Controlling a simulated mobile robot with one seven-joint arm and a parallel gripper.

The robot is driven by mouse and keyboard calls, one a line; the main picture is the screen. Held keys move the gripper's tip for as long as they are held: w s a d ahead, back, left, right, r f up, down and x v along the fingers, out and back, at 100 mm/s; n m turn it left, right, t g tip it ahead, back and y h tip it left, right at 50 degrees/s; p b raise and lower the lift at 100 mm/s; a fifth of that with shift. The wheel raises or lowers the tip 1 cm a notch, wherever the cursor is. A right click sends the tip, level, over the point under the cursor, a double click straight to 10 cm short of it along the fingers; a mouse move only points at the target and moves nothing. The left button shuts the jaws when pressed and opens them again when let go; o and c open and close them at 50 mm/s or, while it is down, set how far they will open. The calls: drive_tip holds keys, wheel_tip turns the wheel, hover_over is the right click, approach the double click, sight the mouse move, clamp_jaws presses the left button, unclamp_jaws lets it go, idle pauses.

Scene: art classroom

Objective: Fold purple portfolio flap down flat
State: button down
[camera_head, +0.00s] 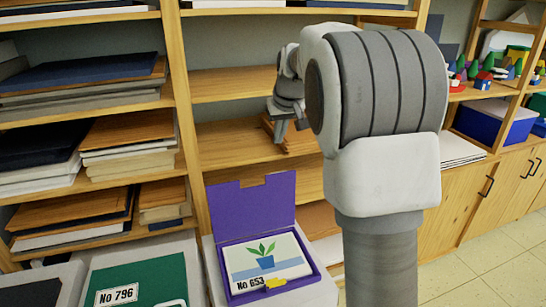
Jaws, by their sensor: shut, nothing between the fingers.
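The purple portfolio (312,278) lies open on a pale surface at the lower middle. Its purple flap (252,208) stands raised at the back edge, with a notch in its top. Inside lies a white sheet (285,250) with a plant in a blue pot and the label "No 653". A yellow piece (273,285) sits at the front edge. My gripper (286,132) is small in view, shut and empty, in front of the middle shelves. It appears above and behind the flap, apart from it. My arm hides part of the shelves to the right.
A green portfolio (120,277) labelled "No 796" lies to the left. Shelves with stacked boards (75,85) stand behind on the left. A small wooden item (297,140) sits on the shelf by my gripper. A blue bin (490,122) and cabinets stand right; floor is clear there.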

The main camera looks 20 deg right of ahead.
wheel_tip(320, 180, down, 9)
drive_tip(key=p, duration=0.1)
drive_tip(key=shift+w, duration=0.15)
idle(0.5)
drive_tip(key=shift+s+f+b, duration=0.15)
drive_tip(key=shift+s+b, duration=0.05)
drive_tip(key=shift+b, duration=0.4)
drive_tip(key=shift+s, duration=0.25)
